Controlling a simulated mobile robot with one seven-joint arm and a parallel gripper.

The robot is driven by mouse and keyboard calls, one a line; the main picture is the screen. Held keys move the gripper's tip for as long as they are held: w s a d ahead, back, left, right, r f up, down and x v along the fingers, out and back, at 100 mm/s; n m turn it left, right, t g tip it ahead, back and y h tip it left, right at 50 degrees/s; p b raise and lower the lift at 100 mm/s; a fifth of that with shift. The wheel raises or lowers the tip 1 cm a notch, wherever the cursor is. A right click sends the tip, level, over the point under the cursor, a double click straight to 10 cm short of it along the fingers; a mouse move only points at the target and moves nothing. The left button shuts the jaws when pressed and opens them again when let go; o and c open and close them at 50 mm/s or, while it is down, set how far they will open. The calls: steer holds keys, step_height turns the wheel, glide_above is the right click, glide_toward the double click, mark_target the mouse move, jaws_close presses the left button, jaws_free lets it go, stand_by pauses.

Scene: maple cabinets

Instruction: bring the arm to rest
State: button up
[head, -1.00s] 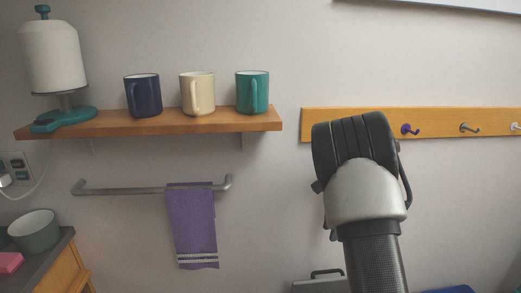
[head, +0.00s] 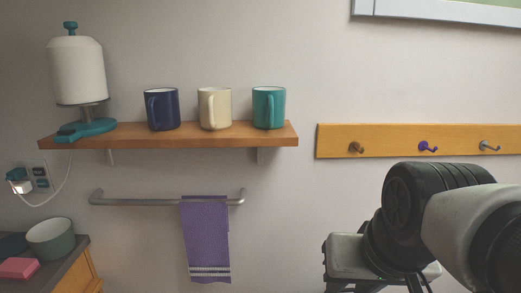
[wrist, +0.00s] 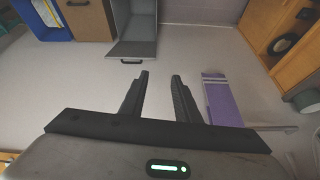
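My gripper (wrist: 159,98) shows in the wrist view with its two black fingers apart and nothing between them. In the head view my arm stands at the lower right, in front of the wall; the fingertips do not show there. A purple towel (head: 205,238) hangs on a grey rail (head: 125,201) at the left of the arm. The towel also shows in the wrist view (wrist: 222,100), to the right of the fingers and apart from them.
A hook board (head: 385,141) is on the wall. A blue bin (wrist: 50,18) and an open grey box (wrist: 133,35) lie beyond the fingers.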

step_height(320, 180, up, 12)
steer(key=s+p, duration=0.1)
steer(key=p, duration=1.1)
steer(key=shift+s+n+p, duration=0.3)
steer(key=shift+s+n, duration=0.05)
steer(key=shift+n, duration=0.05)
